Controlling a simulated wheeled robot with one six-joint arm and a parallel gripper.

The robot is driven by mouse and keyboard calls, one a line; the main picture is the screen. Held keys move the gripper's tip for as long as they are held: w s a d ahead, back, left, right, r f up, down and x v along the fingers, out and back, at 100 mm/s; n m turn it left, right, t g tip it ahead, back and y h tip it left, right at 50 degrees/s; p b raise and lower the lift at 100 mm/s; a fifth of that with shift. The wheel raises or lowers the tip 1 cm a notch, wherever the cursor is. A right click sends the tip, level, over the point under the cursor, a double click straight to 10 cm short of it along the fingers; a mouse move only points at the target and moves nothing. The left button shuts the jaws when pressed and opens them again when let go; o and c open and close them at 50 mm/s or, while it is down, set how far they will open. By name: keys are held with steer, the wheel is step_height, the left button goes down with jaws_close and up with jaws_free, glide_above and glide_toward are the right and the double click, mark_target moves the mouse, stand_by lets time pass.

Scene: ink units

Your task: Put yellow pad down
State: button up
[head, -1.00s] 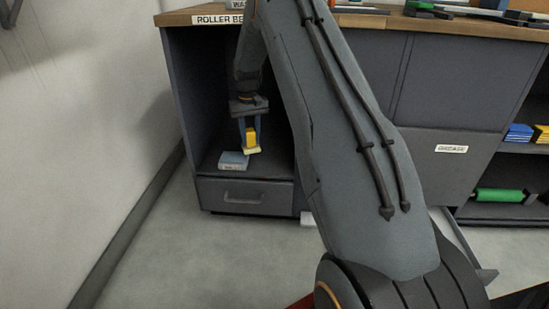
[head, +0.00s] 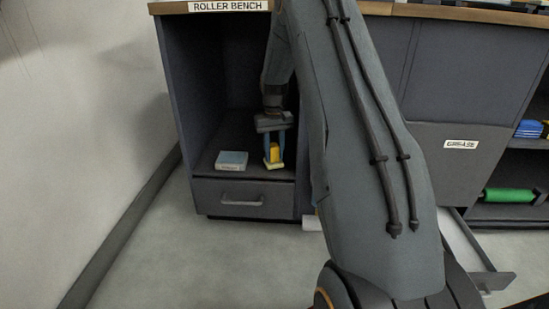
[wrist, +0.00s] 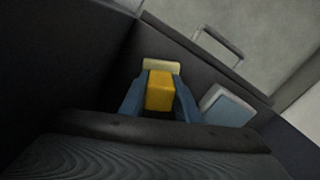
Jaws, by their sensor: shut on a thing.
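The yellow pad (head: 274,154) is a small yellow block with a paler, wider cream end at the bottom. My gripper (head: 274,160) is shut on it, inside the open cubby of the bench. In the wrist view the pad (wrist: 159,92) sits between the two blue fingers of my gripper (wrist: 160,98), with its cream end (wrist: 161,66) beyond the fingertips. The pad is at or just above the cubby floor (head: 208,166); I cannot tell if it touches. A blue-grey box (head: 231,160) lies to its left, apart from it, and also shows in the wrist view (wrist: 228,107).
The cubby is in a dark bench labelled ROLLER BENCH (head: 228,6). A closed drawer (head: 243,198) with a handle is below it. My arm hides the cubby's right side. A shelf at right holds a green roll (head: 509,195) and blue items (head: 528,129). An open drawer (head: 483,260) sticks out lower right.

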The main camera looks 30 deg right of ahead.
steer(key=shift+s+d+f, duration=0.1)
steer(key=shift+d+f, duration=0.05)
steer(key=shift+f, duration=0.1)
steer(key=shift+r, duration=0.1)
steer(key=o, duration=1.1)
